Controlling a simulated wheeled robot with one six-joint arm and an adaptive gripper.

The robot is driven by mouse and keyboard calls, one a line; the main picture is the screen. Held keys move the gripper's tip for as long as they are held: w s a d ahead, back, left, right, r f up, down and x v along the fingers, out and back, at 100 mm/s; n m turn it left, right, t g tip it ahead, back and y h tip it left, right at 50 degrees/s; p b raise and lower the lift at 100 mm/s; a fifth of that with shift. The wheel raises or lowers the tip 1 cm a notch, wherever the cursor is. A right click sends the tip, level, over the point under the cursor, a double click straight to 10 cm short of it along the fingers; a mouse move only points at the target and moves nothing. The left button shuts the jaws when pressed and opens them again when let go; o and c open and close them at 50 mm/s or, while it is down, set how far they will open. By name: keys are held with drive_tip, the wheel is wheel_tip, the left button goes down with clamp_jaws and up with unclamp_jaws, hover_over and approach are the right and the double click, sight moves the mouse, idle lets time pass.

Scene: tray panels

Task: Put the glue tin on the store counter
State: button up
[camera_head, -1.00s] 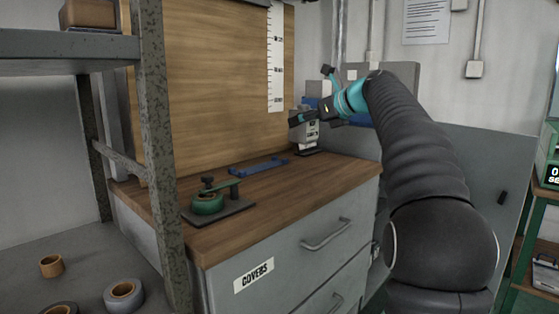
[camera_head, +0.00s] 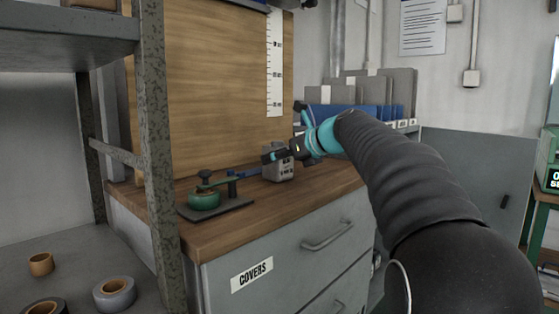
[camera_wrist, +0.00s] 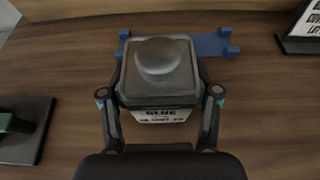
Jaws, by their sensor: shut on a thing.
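The glue tin (camera_head: 281,166) is a grey, squarish tin with a round knob-like lid and a white label. In the wrist view, the tin (camera_wrist: 158,88) sits between my two fingers, and its label reads GLUE. My gripper (camera_head: 284,153) is shut on it, with a finger on each side. The tin looks upright, over or on the wooden counter top (camera_head: 318,190); I cannot tell whether it touches the wood. A blue bracket-like holder (camera_wrist: 208,45) lies just beyond the tin and is partly hidden by it.
A dark-edged card (camera_wrist: 302,35) shows at the wrist view's right. Folders (camera_head: 378,88) stand behind. A grey shelf post (camera_head: 158,150) rises at the left. Tape rolls (camera_head: 115,292) lie below.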

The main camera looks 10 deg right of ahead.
drive_tip(key=o, duration=1.4)
drive_tip(key=shift+o, duration=0.2)
drive_tip(key=shift+s+d+r, duration=0.15)
drive_tip(key=shift+d+r, duration=0.05)
drive_tip(key=v, duration=1.1)
drive_tip(key=shift+s+p, duration=0.2)
drive_tip(key=shift+p, duration=0.1)
drive_tip(key=shift+d, duration=0.1)
